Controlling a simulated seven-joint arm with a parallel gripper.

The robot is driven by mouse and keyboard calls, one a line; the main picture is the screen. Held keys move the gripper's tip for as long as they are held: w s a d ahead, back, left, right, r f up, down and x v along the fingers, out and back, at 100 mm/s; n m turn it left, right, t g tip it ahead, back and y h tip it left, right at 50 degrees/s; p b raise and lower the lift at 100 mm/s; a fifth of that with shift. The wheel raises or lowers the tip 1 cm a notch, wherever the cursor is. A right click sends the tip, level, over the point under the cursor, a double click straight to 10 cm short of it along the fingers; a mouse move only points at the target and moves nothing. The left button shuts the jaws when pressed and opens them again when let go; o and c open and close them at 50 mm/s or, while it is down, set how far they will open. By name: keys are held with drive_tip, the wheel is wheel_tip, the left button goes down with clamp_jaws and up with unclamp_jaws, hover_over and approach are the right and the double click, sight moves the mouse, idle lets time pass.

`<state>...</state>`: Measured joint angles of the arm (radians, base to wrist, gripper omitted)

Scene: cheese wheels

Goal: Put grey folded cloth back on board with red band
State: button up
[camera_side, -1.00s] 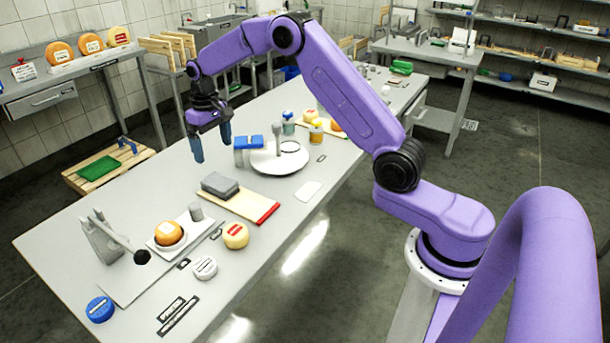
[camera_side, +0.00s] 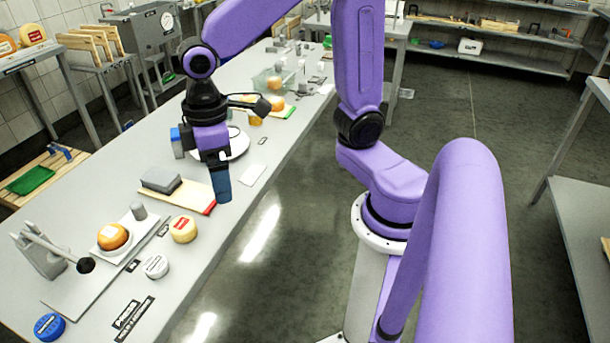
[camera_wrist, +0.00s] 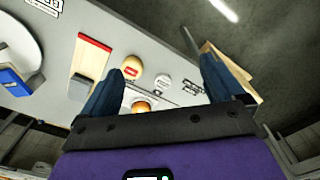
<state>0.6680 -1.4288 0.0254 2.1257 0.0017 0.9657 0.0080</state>
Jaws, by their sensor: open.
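The grey folded cloth (camera_side: 160,179) lies on the wooden board (camera_side: 190,195), at the end away from its red band (camera_side: 209,208). In the wrist view the board (camera_wrist: 90,62) shows at the left with its red band (camera_wrist: 95,43) uppermost; the grey cloth (camera_wrist: 80,86) is partly behind a finger. My gripper (camera_side: 221,188) is above the table near the red-band end, apart from the cloth. In the wrist view my gripper (camera_wrist: 163,67) has its blue fingers wide apart with nothing held between them.
A red-labelled cheese (camera_side: 183,229), a white round (camera_side: 155,266) and an orange cheese (camera_side: 112,237) on a scale stand nearer the front left. A blue box (camera_side: 177,142) and white plate (camera_side: 236,146) are behind the board. The table's right edge is close to my gripper.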

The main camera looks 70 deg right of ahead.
drive_tip(key=s+d+n, duration=0.2)
drive_tip(key=s, duration=0.5)
drive_tip(key=s+d+f+n, duration=0.1)
drive_tip(key=s+d+n, duration=0.1)
drive_tip(key=s, duration=0.5)
drive_tip(key=shift+s+d+f, duration=0.15)
drive_tip(key=shift+d+f, duration=0.15)
drive_tip(key=shift+d, duration=0.5)
